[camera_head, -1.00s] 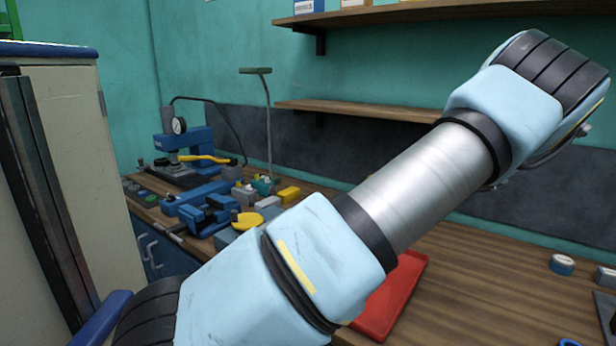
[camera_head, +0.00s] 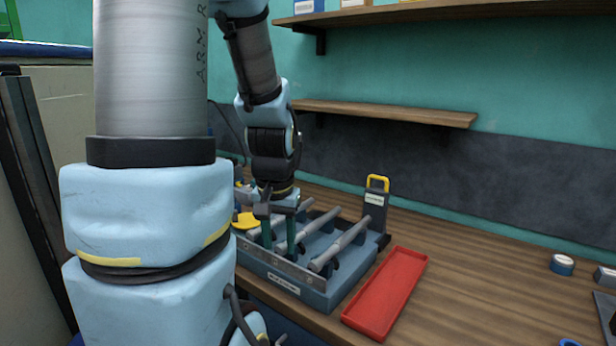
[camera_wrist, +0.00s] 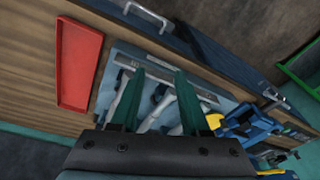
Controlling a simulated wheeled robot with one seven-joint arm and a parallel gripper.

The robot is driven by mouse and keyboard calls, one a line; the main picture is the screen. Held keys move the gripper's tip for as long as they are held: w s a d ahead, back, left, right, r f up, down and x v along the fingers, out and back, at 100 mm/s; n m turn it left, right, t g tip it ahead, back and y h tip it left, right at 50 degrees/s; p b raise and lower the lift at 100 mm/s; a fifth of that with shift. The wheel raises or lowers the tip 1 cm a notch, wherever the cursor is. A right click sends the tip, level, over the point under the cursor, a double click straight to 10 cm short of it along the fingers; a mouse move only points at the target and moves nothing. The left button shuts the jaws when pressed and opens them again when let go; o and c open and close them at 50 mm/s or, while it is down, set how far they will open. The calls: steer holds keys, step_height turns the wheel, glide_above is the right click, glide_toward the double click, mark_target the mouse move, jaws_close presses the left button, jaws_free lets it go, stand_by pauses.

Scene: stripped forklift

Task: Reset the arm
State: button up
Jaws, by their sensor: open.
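My gripper (camera_head: 279,250) points down over a blue-grey rack (camera_head: 316,298) that holds several grey cylindrical rods, one of them a rod (camera_head: 340,244) on the right side. In the wrist view my gripper (camera_wrist: 158,85) shows two green fingers spread apart with a gap between them. The rack (camera_wrist: 107,92) and pale rods lie beyond and between the fingers. I cannot tell whether the fingertips touch a rod. My arm hides much of the left side in the head view.
A red tray (camera_head: 385,295) lies right of the rack on the wooden bench (camera_head: 480,290). A dark block with a yellow handle (camera_head: 377,205) stands behind the rack. A wooden shelf (camera_head: 380,112) is on the wall. The bench's right middle is clear.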

steer(key=s+f+n+b, duration=0.1)
steer(key=s+f+b, duration=0.2)
steer(key=f+b, duration=0.7)
steer(key=shift+s+a+f+n, duration=0.3)
steer(key=shift+a+f, duration=0.05)
steer(key=shift+a, duration=0.1)
stand_by(0.5)
